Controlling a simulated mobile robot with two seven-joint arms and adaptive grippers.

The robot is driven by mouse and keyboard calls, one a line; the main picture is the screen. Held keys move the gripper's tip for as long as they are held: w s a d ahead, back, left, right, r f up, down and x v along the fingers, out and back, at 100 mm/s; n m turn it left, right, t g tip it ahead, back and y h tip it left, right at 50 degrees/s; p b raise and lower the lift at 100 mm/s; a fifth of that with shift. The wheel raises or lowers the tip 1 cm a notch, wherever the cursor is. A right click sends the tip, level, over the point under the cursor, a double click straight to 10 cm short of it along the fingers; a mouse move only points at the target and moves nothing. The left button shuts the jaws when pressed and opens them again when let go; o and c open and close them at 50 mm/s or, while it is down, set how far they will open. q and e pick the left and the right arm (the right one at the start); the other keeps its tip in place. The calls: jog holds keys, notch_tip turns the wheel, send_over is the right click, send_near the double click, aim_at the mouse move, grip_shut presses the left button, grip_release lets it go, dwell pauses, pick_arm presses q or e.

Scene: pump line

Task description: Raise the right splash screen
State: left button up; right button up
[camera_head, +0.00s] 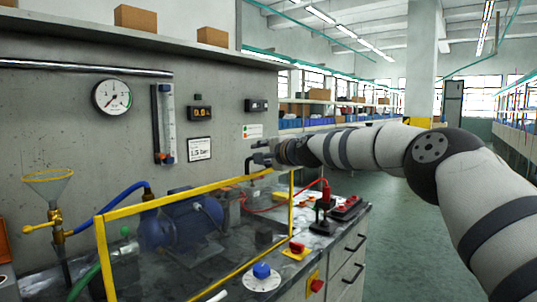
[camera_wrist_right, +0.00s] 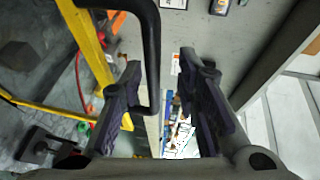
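The splash screen, a clear panel in a yellow frame (camera_head: 180,196), stands in front of the blue pump (camera_head: 182,222) in the head view; only one such screen shows. Part of its yellow frame (camera_wrist_right: 84,40) is at the upper left of the right wrist view. A black bar handle (camera_wrist_right: 152,50) is beside that frame. My right gripper (camera_head: 262,158) is at the screen's upper right corner. In the wrist view my right gripper (camera_wrist_right: 165,92) is open, with the handle's bar between its fingers, nearer the left finger. Contact cannot be told. My left gripper is out of view.
The bench carries a blue-knobbed dial (camera_head: 262,278), a red button on a yellow base (camera_head: 296,250) and a red-and-black device (camera_head: 324,205). A funnel with a brass valve (camera_head: 52,205) is at the left. Gauges hang on the wall behind. The aisle floor at right is clear.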

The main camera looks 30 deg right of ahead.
jog(key=s+r, duration=0.2)
jog(key=s, duration=0.9)
jog(key=shift+s+r, duration=0.15)
jog(key=shift+s, duration=0.15)
